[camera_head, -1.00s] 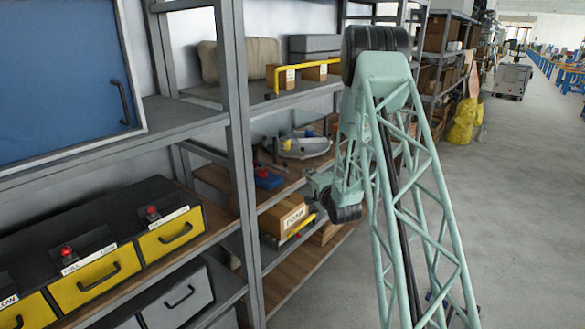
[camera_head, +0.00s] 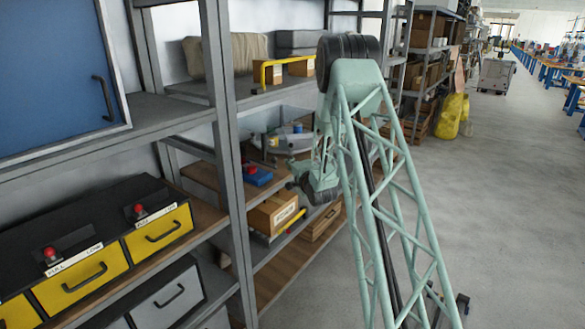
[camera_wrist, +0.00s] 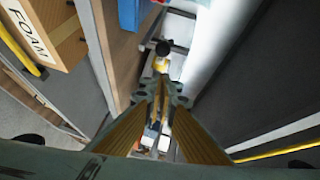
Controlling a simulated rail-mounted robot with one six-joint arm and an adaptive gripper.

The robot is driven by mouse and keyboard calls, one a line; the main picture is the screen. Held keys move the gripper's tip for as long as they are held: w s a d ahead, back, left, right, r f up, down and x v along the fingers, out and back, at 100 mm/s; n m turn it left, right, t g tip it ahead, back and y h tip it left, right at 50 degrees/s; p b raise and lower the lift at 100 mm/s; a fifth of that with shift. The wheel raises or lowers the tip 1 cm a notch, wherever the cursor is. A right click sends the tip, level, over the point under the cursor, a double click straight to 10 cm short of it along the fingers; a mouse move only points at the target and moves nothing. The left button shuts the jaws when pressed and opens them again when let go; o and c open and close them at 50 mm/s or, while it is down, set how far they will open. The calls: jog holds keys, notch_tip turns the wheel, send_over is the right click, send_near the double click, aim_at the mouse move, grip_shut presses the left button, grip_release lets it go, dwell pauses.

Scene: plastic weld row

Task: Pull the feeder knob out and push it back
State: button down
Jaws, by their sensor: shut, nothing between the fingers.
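A small black round knob (camera_wrist: 163,47) shows in the wrist view just beyond my fingertips, with a yellowish part below it. It may be the feeder knob; I cannot be sure. My gripper (camera_wrist: 160,80) is shut and empty, its yellow-lined fingers meeting below the knob in the picture. I cannot tell whether they touch it. In the head view, my wrist is beside the middle shelves and my fingers are hidden. A grey device (camera_head: 288,141) lies on the shelf behind the wrist, partly covered by my arm.
A FOAM box (camera_head: 273,213) sits on a lower shelf; it also shows in the wrist view (camera_wrist: 45,28). A blue item (camera_head: 257,176) lies above it. A grey shelf post (camera_head: 222,150) stands left of my arm. Yellow drawers (camera_head: 85,280) are at lower left. The aisle floor (camera_head: 490,190) is clear.

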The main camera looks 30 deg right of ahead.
jog(key=shift+w+a+f+b, duration=0.15)
jog(key=shift+w+a, duration=0.15)
jog(key=shift+w, duration=0.45)
jog(key=shift+w+a+f+b, duration=0.2)
jog(key=shift+w+a, duration=0.15)
jog(key=shift+w, duration=0.4)
jog(key=shift+w+a+f+b, duration=0.15)
jog(key=shift+w+a, duration=0.15)
jog(key=shift+w, duration=0.45)
jog(key=shift+w+d, duration=0.1)
jog(key=shift+w, duration=0.05)
